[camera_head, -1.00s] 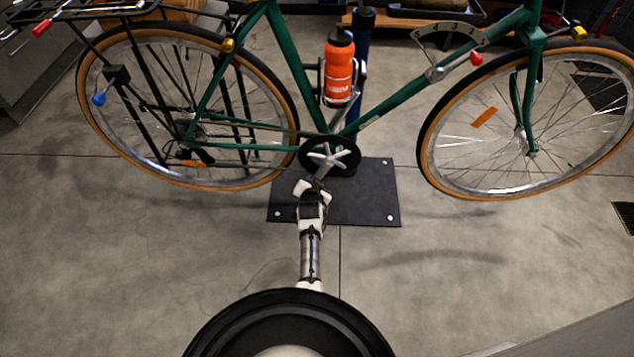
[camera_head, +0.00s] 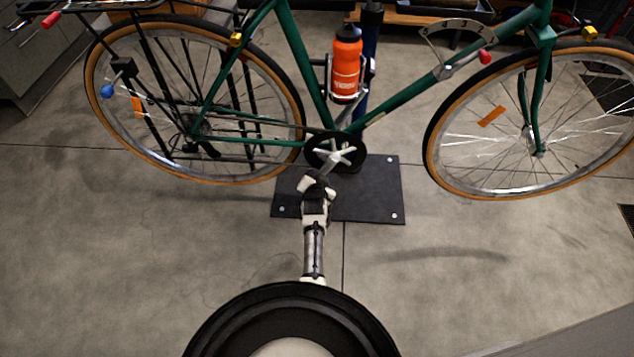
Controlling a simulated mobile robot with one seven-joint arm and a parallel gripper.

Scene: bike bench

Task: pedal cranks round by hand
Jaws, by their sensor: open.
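The crankset (camera_head: 337,154), a dark chainring with a pale spider and crank arm, sits at the bottom of the green bike frame (camera_head: 398,106). My gripper (camera_head: 322,180) is at the lower edge of the chainring, in front of the crank. The crank's lower part and any pedal there are hidden behind or within my gripper. The fingers are too small to make out clearly; the jaws appear open, and I cannot tell whether they touch the crank.
The bike hangs on a blue stand post (camera_head: 370,45) above a black base plate (camera_head: 375,205). An orange bottle (camera_head: 346,65) sits on the frame. The rear wheel (camera_head: 195,100) and front wheel (camera_head: 530,120) flank the crank. Floor in front is clear.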

